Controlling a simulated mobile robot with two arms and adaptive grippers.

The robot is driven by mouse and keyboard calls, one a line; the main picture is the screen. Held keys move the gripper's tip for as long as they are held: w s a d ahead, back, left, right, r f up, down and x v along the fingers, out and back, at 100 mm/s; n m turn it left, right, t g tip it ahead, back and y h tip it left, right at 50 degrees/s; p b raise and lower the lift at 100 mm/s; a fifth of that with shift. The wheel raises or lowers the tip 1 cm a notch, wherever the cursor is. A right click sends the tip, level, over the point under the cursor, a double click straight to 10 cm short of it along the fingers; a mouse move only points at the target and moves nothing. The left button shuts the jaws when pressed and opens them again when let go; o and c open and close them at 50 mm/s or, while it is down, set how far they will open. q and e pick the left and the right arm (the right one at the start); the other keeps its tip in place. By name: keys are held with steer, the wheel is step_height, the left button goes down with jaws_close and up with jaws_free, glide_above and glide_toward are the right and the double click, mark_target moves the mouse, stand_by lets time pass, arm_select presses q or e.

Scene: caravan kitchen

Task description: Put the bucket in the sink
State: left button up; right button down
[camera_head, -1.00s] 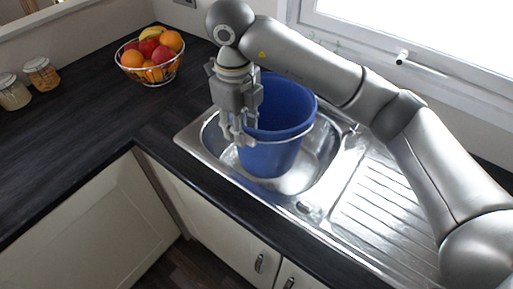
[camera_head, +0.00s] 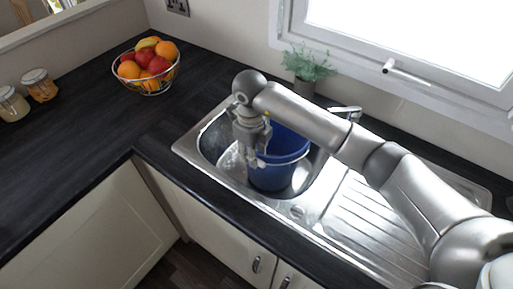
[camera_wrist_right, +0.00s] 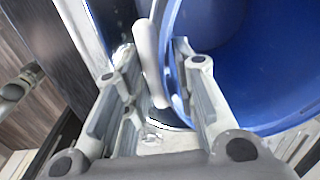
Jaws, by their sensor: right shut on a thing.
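The blue bucket (camera_head: 272,178) is upright inside the bowl of the steel sink (camera_head: 212,140), its rim above the sink's edge. I cannot tell whether its base touches the sink floor. My right gripper (camera_head: 256,163) is shut on the bucket at its left rim side. In the right wrist view the bucket (camera_wrist_right: 245,60) fills the right, and its pale handle (camera_wrist_right: 148,62) runs between the fingers (camera_wrist_right: 154,52). The arm and gripper hide part of the bucket's rim. My left gripper is not in view.
A ribbed drainer (camera_head: 365,215) lies right of the bowl, under my right arm. A tap (camera_head: 345,112) and a potted plant (camera_head: 305,68) stand behind, near the window. A fruit basket (camera_head: 148,68) and jars (camera_head: 38,84) stand left. The dark worktop (camera_head: 75,150) between is clear.

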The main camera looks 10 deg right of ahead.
steer(key=shift+w+d+f+p, duration=0.2)
steer(key=shift+w+d+p, duration=0.35)
steer(key=shift+d+p, duration=0.1)
steer(key=shift+f, duration=0.3)
steer(key=c, duration=1.2)
jaws_free()
steer(key=shift+f, duration=0.1)
steer(key=shift+o, duration=0.2)
steer(key=shift+r+b, duration=0.45)
steer(key=shift+r, duration=0.15)
step_height(320, 180, up, 11)
steer(key=b, duration=0.3)
steer(key=shift+s+a, duration=0.15)
